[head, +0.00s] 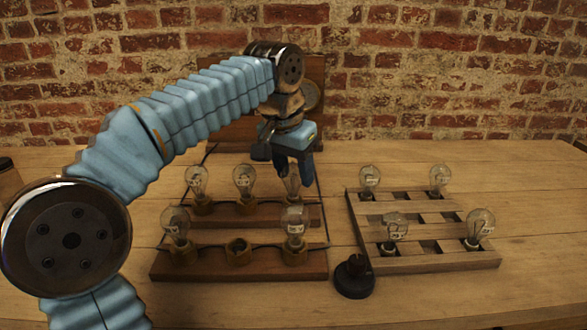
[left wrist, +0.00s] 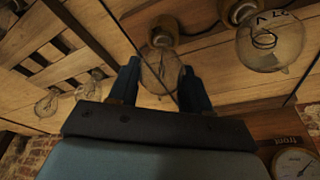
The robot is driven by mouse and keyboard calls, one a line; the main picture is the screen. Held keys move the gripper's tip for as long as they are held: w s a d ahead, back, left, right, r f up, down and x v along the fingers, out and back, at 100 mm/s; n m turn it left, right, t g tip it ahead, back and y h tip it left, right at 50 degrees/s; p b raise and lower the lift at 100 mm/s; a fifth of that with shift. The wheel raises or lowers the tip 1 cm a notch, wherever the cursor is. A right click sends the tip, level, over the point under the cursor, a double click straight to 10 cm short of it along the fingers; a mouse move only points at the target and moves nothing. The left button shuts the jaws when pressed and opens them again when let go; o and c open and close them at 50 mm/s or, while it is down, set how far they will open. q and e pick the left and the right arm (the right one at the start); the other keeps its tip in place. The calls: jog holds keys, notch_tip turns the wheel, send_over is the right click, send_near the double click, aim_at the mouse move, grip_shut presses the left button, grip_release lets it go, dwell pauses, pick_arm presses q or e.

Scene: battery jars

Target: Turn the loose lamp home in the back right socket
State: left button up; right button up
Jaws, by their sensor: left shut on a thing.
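The glass lamp (head: 292,187) stands in the back right socket of the wooden lamp board (head: 240,268). My left gripper (head: 293,168) comes down over it from above and is shut on its bulb. In the left wrist view the lamp (left wrist: 160,72) sits between the two blue fingers, with its brass socket (left wrist: 162,32) beyond it. The fingers hide part of the bulb in the head view. I cannot tell how deep its thread sits. My right gripper is not in view.
Other lamps stand on the board, at back left (head: 197,182), back middle (head: 245,181), front left (head: 177,226) and front right (head: 295,224). The front middle socket (head: 238,249) is empty. A slatted rack (head: 440,262) with several lamps and a black round knob (head: 354,277) are at right.

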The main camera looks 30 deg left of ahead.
pick_arm(q)
jog(key=shift+m, duration=0.8)
jog(key=m+h, duration=0.1)
jog(key=m, duration=0.4)
jog(key=shift+d+g+h, duration=0.1)
jog(key=shift+g+h, duration=0.2)
jog(key=shift+h, duration=0.1)
jog(key=shift+m, duration=0.7)
jog(key=m, duration=0.2)
jog(key=m+g+h, duration=0.1)
jog(key=m, duration=0.2)
jog(key=shift+s+d+m+g, duration=0.1)
jog(key=shift+s+m+g, duration=0.05)
jog(key=shift+m+g, duration=0.15)
jog(key=o, duration=1.2)
jog(key=shift+o, duration=0.2)
